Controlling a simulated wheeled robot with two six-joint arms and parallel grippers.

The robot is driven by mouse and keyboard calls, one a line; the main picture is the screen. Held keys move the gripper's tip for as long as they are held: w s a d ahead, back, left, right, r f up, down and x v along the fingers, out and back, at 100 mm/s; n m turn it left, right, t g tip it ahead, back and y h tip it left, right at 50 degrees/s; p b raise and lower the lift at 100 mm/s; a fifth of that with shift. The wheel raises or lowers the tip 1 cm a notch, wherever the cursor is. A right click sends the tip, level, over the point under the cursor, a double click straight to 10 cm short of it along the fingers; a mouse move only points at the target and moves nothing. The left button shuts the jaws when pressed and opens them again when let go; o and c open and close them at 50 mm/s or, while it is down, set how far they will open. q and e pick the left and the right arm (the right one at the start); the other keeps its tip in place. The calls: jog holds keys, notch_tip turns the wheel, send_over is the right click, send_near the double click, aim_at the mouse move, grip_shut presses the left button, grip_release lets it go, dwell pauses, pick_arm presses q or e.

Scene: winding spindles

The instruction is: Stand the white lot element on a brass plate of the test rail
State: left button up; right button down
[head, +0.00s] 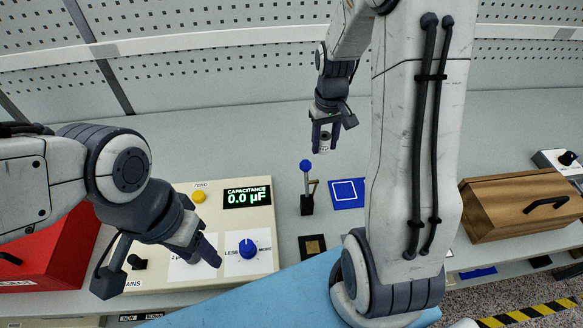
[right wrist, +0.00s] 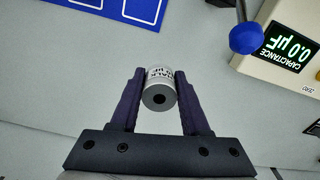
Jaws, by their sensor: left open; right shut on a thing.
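The white element (right wrist: 159,77), a small cylinder with dark lettering and a dark end with a hole, is held between the fingers of my right gripper (right wrist: 160,92). In the head view the right gripper (head: 325,146) holds the element (head: 325,144) above the bench, behind the blue-knobbed lever. A dark square with a small brass-coloured plate (head: 313,246) lies on the bench nearer to me; whether it belongs to the test rail I cannot tell. My left gripper (head: 207,252) is open and empty over the capacitance meter's panel.
The capacitance meter (head: 180,198) reads 0.0 µF. A lever with a blue knob (head: 306,166) stands beside a blue marked square (head: 348,194). A red box (head: 60,245) is at left, a wooden box (head: 515,207) at right. My right arm hides part of the bench.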

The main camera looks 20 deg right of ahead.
jog(key=p, duration=0.1)
send_over(298, 182)
notch_tip(298, 182, down, 4)
jog(key=shift+w+f, duration=0.1)
notch_tip(298, 182, down, 4)
jog(key=shift+r+p, duration=0.1)
jog(key=shift+p, duration=0.2)
jog(key=shift+f, duration=0.25)
jog(key=shift+c, duration=1.9)
grip_release()
